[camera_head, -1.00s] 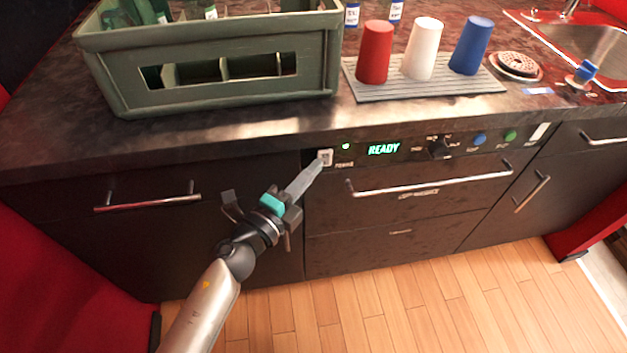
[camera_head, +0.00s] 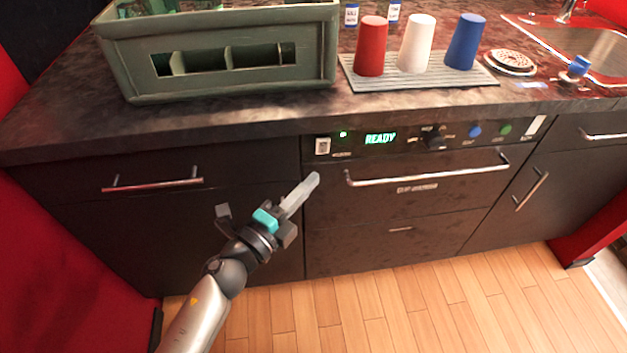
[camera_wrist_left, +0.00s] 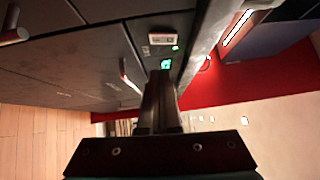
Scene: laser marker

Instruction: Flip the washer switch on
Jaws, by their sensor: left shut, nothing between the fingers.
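The washer (camera_head: 405,215) is built in under the counter, with a dark control panel. Its display (camera_head: 380,138) reads READY in green, and a small green light (camera_head: 343,134) is lit to the left of it. My right gripper is not in view.
A washer door handle (camera_head: 430,168) sticks out right of my fingers. A drawer handle (camera_head: 152,184) is at the left. A green crate (camera_head: 220,85) and a grey mat (camera_head: 425,78) with red, white and blue cups stand on the counter. The floor in front is clear.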

